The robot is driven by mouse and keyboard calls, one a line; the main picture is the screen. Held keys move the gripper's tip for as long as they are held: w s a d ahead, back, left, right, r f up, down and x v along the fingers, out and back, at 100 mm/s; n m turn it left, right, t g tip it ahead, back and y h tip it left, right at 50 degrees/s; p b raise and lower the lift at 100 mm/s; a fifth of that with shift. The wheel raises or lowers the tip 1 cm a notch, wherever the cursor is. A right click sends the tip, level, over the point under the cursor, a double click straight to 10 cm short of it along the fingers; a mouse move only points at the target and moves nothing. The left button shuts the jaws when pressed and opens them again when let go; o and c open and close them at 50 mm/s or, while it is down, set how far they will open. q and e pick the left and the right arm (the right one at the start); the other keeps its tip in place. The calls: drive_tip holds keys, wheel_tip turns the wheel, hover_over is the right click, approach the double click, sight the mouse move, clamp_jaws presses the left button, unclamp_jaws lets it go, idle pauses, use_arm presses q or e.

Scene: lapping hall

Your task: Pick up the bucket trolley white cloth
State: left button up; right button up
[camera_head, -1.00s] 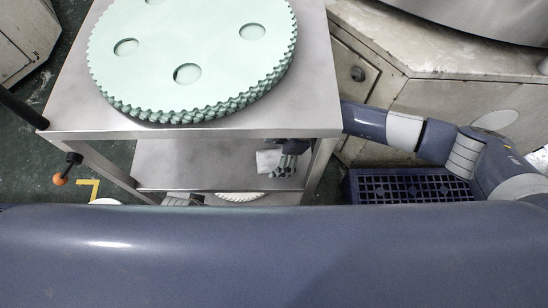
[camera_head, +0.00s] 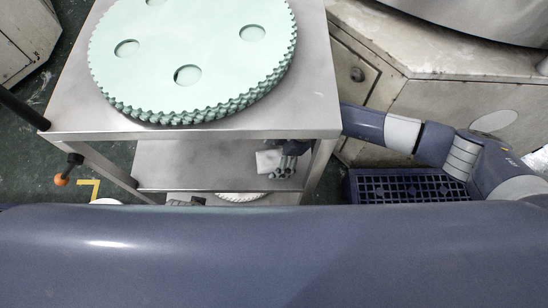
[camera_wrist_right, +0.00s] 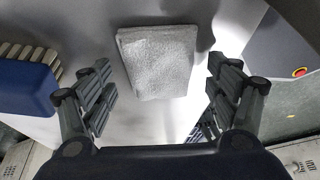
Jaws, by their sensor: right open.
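The white cloth (camera_head: 268,161) lies folded on the lower shelf (camera_head: 200,165) of the metal trolley, near the shelf's right side. In the right wrist view the cloth (camera_wrist_right: 157,62) is a rough, roughly square pad on a smooth grey surface. My right gripper (camera_head: 288,160) reaches in under the trolley's top from the right, beside the cloth. In the wrist view my right gripper (camera_wrist_right: 160,78) is open and empty, with one finger on each side of the cloth and a gap to both. My left gripper is not in view.
A stack of pale green toothed discs (camera_head: 215,40) stands on the trolley top (camera_head: 315,100), above the cloth. A white toothed disc (camera_head: 240,197) is partly hidden below. A blue block with several metal bars (camera_wrist_right: 28,82) is left in the wrist view. A blue crate (camera_head: 410,188) stands right.

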drive_tip(key=shift+f, duration=0.1)
idle(0.3)
drive_tip(key=shift+c, duration=0.6)
drive_tip(key=c, duration=0.9)
drive_tip(key=shift+s, duration=0.1)
drive_tip(key=shift+c, duration=0.4)
drive_tip(key=shift+d, duration=0.1)
